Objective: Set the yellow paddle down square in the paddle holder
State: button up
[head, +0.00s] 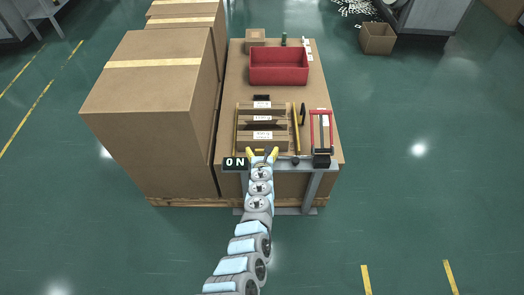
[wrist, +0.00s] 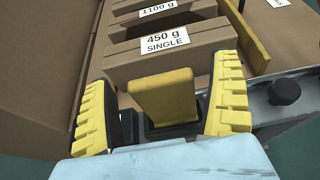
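A yellow block-shaped piece (wrist: 163,98), which looks like the paddle, sits between the two fingers of my gripper (wrist: 165,108). Its lower end meets dark parts, and I cannot tell whether these are finger pads or a holder. The fingers are yellow, ribbed and set wide apart on either side of it. In the head view my gripper (head: 261,153) is at the near end of the table, just in front of the brown labelled boxes. I cannot clearly make out the paddle holder.
A brown box labelled "450 g SINGLE" (wrist: 170,52) stands just beyond my gripper, with more labelled boxes behind. A long yellow strip (head: 296,125) and a red-framed device (head: 330,130) are to the right. A red bin (head: 279,76) is farther back. Tall cartons (head: 150,90) stand left.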

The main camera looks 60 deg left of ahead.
jog(key=shift+s+d+f, duration=0.1)
dwell(0.3)
jog(key=shift+s+d+f, duration=0.25)
jog(key=shift+d+f, duration=0.05)
jog(key=shift+d, duration=0.25)
jog(key=shift+s+d, duration=0.15)
jog(key=shift+d, duration=0.25)
jog(key=shift+s+d+r, duration=0.1)
jog(key=shift+d+r, duration=0.1)
jog(key=shift+r, duration=0.25)
jog(key=shift+s+r, duration=0.1)
jog(key=shift+r, duration=0.45)
jog(key=shift+s+d+f, duration=0.25)
jog(key=shift+d+f, duration=0.15)
jog(key=shift+f, duration=0.1)
jog(key=shift+s+d+f, duration=0.2)
jog(key=shift+d, duration=0.3)
jog(key=shift+s+d+f, duration=0.15)
jog(key=shift+d, duration=0.35)
